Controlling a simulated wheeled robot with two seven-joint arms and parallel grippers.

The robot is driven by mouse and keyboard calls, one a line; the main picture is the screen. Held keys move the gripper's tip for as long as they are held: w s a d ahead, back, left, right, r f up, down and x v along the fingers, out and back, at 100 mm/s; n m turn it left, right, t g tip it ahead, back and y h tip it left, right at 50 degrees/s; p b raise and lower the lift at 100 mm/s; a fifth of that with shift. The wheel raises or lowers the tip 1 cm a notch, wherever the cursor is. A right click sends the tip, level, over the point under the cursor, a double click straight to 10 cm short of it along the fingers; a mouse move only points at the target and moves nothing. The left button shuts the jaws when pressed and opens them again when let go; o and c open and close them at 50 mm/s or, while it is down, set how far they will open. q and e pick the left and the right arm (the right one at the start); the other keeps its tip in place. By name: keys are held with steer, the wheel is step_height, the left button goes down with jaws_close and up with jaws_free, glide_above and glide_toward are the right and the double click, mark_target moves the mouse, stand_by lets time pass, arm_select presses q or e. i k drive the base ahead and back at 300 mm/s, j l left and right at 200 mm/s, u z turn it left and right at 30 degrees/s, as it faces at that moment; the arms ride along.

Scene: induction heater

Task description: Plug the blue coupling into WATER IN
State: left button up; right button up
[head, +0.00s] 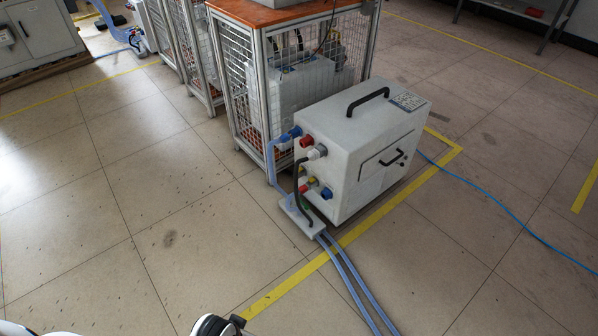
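The induction heater (345,150) is a pale grey box on the floor with a black top handle. At the top left of its connector face, a blue coupling (290,134) sits at the end of a pale blue hose (270,160). I cannot tell whether it is seated in a port. Another blue fitting (327,193) is low on the same face. A red fitting (305,142) and a grey plug (318,152) with a black cable are near the top. The WATER IN label is not legible. Neither gripper is clearly visible.
A white block (302,217) stands on the floor in front, with hoses (350,275) running toward me. A wire-mesh cage (237,90) with an orange top is behind. A blue cable (500,208) lies at right. The floor at left is clear.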

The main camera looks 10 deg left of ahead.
mark_target(287, 136)
steer(key=i+j, duration=1.3)
steer(key=i, duration=0.1)
